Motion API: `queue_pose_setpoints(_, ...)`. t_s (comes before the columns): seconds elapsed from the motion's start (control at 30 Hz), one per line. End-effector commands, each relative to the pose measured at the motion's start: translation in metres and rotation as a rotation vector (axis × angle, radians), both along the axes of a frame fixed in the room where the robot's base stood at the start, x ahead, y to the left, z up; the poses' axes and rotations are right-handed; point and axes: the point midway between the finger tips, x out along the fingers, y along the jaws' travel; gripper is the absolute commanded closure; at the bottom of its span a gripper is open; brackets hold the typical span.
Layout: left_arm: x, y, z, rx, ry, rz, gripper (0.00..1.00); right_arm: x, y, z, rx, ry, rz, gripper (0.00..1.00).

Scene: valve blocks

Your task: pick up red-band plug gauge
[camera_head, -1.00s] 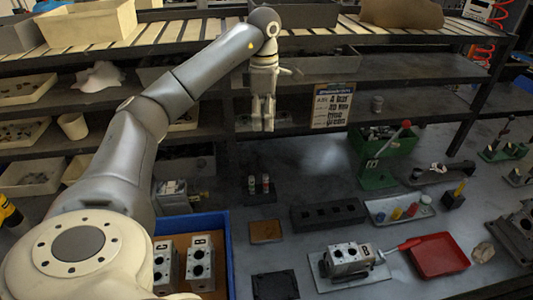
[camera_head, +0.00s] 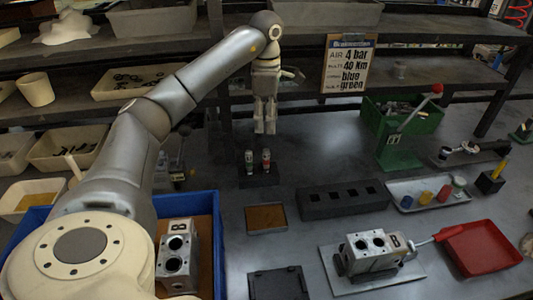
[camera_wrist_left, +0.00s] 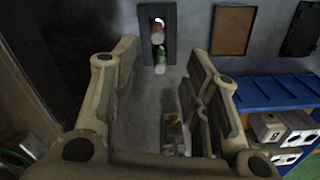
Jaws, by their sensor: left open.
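The red-band plug gauge (camera_head: 266,160) stands upright in a small black stand (camera_head: 258,179) on the grey bench. A similar gauge with a green band (camera_head: 249,161) stands to its left. My left gripper (camera_head: 265,128) points down and appears just above and behind the stand in the head view; it is empty. In the left wrist view its fingers (camera_wrist_left: 162,58) are spread wide. The red-band gauge (camera_wrist_left: 157,33) and green-band gauge (camera_wrist_left: 160,62) show in the stand beyond the fingertips. My right gripper is not seen.
A black block with square holes (camera_head: 343,199) and a brown-topped plate (camera_head: 266,218) lie nearby. A blue bin (camera_head: 215,200) holds a valve block. Behind are a green press (camera_head: 395,145) and shelves with a sign (camera_head: 347,64).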

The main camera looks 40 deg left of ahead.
Motion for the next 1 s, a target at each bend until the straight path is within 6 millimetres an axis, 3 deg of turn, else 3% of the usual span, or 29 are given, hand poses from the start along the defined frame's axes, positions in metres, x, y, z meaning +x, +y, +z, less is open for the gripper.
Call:
queue_pose_setpoints(0.03,0.000,0.000,-0.010,0.000,-0.001,0.000,0.58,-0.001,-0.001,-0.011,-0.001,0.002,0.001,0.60)
queue_pose_setpoints(0.17,0.000,0.000,-0.018,0.000,0.000,0.000,0.58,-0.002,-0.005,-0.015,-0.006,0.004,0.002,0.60)
queue_pose_setpoints(0.4,0.000,0.000,-0.054,0.000,0.002,0.000,0.58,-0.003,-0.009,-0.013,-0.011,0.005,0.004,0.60)
queue_pose_setpoints(0.67,0.000,0.001,-0.075,0.000,0.002,0.000,0.58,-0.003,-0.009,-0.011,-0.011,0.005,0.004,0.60)
queue_pose_setpoints(1.0,0.003,0.003,-0.119,-0.001,0.001,0.000,0.58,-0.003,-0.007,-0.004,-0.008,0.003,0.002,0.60)
